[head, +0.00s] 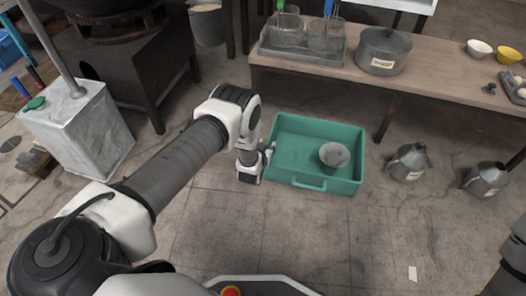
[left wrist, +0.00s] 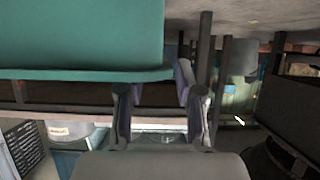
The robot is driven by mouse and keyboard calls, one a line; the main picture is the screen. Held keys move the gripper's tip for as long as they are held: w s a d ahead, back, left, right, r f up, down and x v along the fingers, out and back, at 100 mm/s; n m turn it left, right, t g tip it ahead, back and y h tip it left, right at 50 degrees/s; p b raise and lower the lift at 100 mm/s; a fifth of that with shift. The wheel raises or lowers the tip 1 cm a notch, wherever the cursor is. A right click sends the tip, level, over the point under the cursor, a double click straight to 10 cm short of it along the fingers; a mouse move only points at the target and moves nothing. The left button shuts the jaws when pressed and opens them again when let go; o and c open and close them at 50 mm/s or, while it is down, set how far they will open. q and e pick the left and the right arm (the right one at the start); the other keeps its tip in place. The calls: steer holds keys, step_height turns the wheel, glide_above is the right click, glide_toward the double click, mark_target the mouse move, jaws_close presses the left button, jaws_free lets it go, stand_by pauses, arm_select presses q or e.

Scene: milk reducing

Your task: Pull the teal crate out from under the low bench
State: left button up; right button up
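The teal crate (head: 345,187) sits on the floor just in front of the low wooden bench (head: 440,82), its whole open top showing. A grey bowl (head: 334,155) lies inside it, right of the middle. A handle shows on its front wall. My left gripper (head: 267,157) is low at the crate's left wall. In the left wrist view its two fingers (left wrist: 155,98) are spread, with the teal crate wall (left wrist: 80,40) close at their tips. Whether they touch it cannot be told. My right gripper is out of view.
On the bench stand a tray of glass jars (head: 302,50), a grey pot (head: 383,52) and small bowls (head: 479,48). Two metal jugs (head: 407,162) stand on the floor right of the crate. A grey canister (head: 82,130) stands at left. The floor in front is clear.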

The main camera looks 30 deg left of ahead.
arm_select(q)
steer(key=v, duration=0.7)
stand_by(0.5)
stand_by(0.7)
